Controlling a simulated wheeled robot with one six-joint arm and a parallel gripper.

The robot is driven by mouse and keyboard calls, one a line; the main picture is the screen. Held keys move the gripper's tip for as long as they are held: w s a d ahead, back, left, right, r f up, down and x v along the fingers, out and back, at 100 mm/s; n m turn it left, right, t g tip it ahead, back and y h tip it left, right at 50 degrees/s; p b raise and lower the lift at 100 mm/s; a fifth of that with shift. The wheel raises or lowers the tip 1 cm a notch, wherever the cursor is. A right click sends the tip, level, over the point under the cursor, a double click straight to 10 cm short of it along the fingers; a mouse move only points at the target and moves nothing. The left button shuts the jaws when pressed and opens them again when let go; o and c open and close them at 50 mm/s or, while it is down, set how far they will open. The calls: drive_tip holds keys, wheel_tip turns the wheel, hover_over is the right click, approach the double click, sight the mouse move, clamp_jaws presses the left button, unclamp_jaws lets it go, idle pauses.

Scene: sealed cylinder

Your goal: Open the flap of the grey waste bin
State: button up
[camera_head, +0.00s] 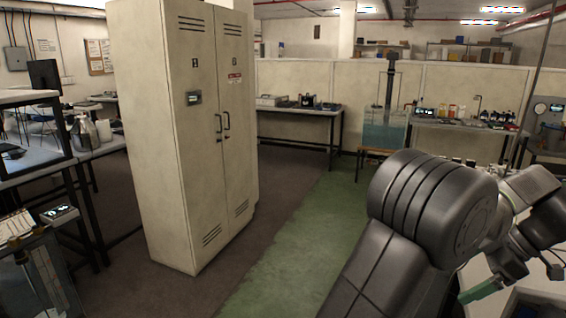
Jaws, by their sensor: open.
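No grey waste bin or flap can be made out in the head view. My arm fills the lower right, with its large dark joint in front. What looks like my gripper (540,272) is beyond it near the right edge, small and partly covered by my arm. Its jaws appear apart, over a pale surface. I cannot see anything held between them.
A tall cream cabinet (184,130) stands left of centre, its doors shut. Benches with equipment line the left and back. A water tank (385,130) stands at the back. The green floor strip (305,235) is clear. A green object (483,290) is at lower right.

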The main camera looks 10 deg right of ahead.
drive_tip(key=w+a+f+g+h+b, duration=0.1)
drive_tip(key=w+a+f, duration=0.7)
drive_tip(key=a+f, duration=0.15)
drive_tip(key=w+a+f+g+h, duration=0.1)
drive_tip(key=w+a+f+h, duration=0.1)
drive_tip(key=w+a+f, duration=0.75)
drive_tip(key=w+a+f+g+h+b, duration=0.1)
drive_tip(key=a+f+b, duration=0.1)
drive_tip(key=f, duration=0.3)
drive_tip(key=w+a+f+g+h+b, duration=0.1)
drive_tip(key=a+f+h+b, duration=0.1)
drive_tip(key=f+b, duration=0.3)
drive_tip(key=w+a+f+g+h+b, duration=0.1)
drive_tip(key=a+f+g+h+b, duration=0.1)
drive_tip(key=a+f+b, duration=0.2)
drive_tip(key=shift+w+a+f, duration=0.15)
drive_tip(key=shift+a+f, duration=0.05)
drive_tip(key=shift+f, duration=0.35)
drive_tip(key=shift+w+a+f+g+h+b, duration=0.15)
drive_tip(key=shift+f+g+h+b, duration=0.45)
drive_tip(key=shift+f+b, duration=0.85)
drive_tip(key=shift+r, duration=0.15)
